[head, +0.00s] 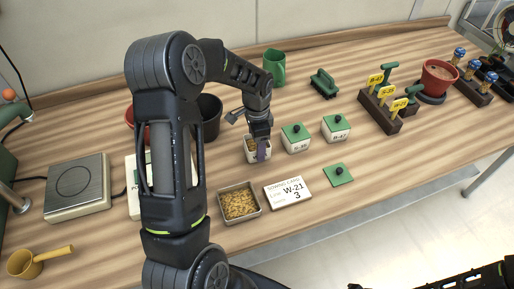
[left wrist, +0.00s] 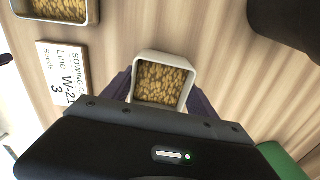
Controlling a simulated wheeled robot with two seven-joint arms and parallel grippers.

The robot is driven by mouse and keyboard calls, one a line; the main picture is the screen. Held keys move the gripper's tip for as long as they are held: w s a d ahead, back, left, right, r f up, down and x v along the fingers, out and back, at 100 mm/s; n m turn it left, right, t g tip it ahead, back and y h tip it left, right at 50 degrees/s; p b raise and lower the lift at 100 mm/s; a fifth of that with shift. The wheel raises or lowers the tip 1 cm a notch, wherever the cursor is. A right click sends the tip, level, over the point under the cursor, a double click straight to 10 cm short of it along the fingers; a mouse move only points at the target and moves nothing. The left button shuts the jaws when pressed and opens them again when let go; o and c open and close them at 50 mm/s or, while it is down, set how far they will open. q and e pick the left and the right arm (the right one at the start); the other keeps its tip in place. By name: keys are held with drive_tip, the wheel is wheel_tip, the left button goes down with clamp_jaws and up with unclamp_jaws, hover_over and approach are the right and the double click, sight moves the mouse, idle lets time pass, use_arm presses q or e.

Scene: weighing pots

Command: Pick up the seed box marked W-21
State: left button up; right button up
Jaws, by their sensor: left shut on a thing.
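An open white seed box (head: 249,157) full of yellow-brown seeds stands at the left end of a row of white boxes. Its label is mostly covered by a finger. My left gripper (head: 260,148) is shut on this box from above, a finger on either side. In the left wrist view the box (left wrist: 161,82) sits between the fingers. I cannot tell whether it touches the table. A white card (head: 288,193) reading W-21 and 3 lies in front; it also shows in the left wrist view (left wrist: 62,75).
Two green-lidded boxes (head: 296,146) (head: 336,134) stand to the right. A loose green lid (head: 342,181) and a metal tray (head: 223,214) of seeds lie in front. A dark pot (head: 210,112) is close behind left. A scale (head: 77,205) stands at left.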

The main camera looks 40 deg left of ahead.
use_arm(q)
wheel_tip(320, 180, up, 8)
drive_tip(key=b, duration=0.1)
drive_tip(key=shift+r, duration=0.25)
